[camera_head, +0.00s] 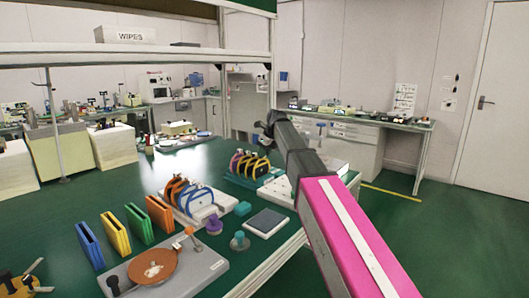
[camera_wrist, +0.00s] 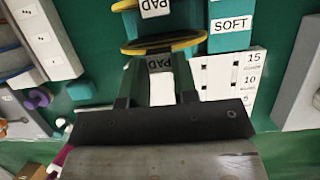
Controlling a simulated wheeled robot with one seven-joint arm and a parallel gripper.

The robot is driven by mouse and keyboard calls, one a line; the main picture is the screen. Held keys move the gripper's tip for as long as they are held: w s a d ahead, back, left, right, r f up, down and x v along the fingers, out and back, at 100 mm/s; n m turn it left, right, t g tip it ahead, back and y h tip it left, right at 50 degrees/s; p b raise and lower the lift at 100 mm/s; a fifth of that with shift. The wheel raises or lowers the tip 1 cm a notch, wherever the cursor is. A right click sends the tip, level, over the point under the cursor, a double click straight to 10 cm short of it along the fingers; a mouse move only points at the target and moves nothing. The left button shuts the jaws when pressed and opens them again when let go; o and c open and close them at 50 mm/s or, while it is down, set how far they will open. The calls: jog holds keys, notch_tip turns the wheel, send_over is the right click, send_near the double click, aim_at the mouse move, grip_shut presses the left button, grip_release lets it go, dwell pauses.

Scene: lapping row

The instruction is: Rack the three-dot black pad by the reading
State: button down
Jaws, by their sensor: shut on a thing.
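A teal rack with a "SOFT" label (camera_wrist: 230,24) stands beyond. In the head view my gripper (camera_head: 268,126) is raised above the bench, behind my pink arm link. The teal rack (camera_head: 272,181) below it holds several upright coloured rings. A white rack (camera_head: 212,212) to its left holds several more.
A white card marked 15 and 10 (camera_wrist: 228,75) lies beside the rack. The grey lapping unit with a copper plate (camera_head: 205,272), coloured cases (camera_head: 113,232), a dark square tile (camera_head: 268,222) and purple and teal knobs (camera_head: 240,242) stand nearer.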

jog(key=shift+f, duration=0.25)
jog(key=c, duration=0.8)
grip_release()
jog(key=v, duration=1)
jog(key=shift+r, duration=0.35)
jog(key=shift+s, duration=0.15)
